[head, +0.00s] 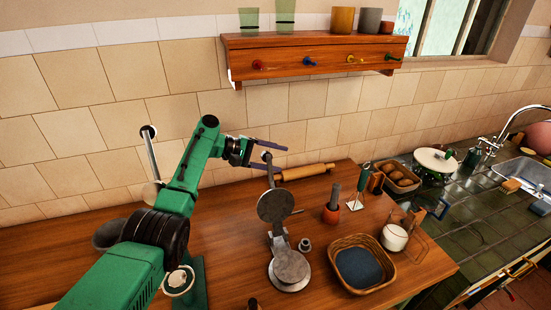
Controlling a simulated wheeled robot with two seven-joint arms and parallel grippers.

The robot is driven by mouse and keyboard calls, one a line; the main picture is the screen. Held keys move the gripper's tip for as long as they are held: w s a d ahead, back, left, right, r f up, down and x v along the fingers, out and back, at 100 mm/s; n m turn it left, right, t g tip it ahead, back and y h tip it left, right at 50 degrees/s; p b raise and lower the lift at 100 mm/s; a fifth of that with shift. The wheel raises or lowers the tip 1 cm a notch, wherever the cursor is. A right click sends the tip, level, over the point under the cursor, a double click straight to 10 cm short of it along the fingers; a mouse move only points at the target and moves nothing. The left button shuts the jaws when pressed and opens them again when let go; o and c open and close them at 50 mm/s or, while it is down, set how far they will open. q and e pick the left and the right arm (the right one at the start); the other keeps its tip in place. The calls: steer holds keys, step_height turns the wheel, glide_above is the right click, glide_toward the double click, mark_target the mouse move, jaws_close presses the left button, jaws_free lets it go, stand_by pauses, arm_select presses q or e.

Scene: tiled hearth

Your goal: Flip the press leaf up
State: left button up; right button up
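The press is grey metal and stands on the wooden counter. Its round base plate (290,267) lies flat at the front. Its round leaf (275,205) is raised off the base, standing up behind it; its exact tilt is hard to tell. A thin handle (269,178) rises from the leaf to a pale tip. My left gripper (282,158) reaches in above the leaf with its purple fingers spread. The handle's tip shows between the fingers; I cannot tell whether they touch it. My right gripper is not in view.
A rolling pin (306,172) lies just behind the press. A wicker basket (387,272), a red pot (331,214) and a small grey weight (304,245) stand to its right. A wooden shelf (315,42) hangs above on the tiled wall. Counter left of the press is partly clear.

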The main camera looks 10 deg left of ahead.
mark_target(263, 153)
arm_select(q)
steer(key=a+r+p, duration=0.1)
steer(key=s+a+r+p, duration=0.1)
steer(key=p, duration=0.1)
steer(key=shift+s+a, duration=0.1)
steer(key=shift+a, duration=0.05)
steer(key=p+v, duration=0.1)
steer(key=v, duration=0.1)
steer(key=f+p+v, duration=0.1)
steer(key=v, duration=0.1)
steer(key=shift+s+a+r, duration=0.1)
steer(key=shift+s+a, duration=0.05)
steer(key=shift+a, duration=0.15)
steer(key=shift+a, duration=0.1)
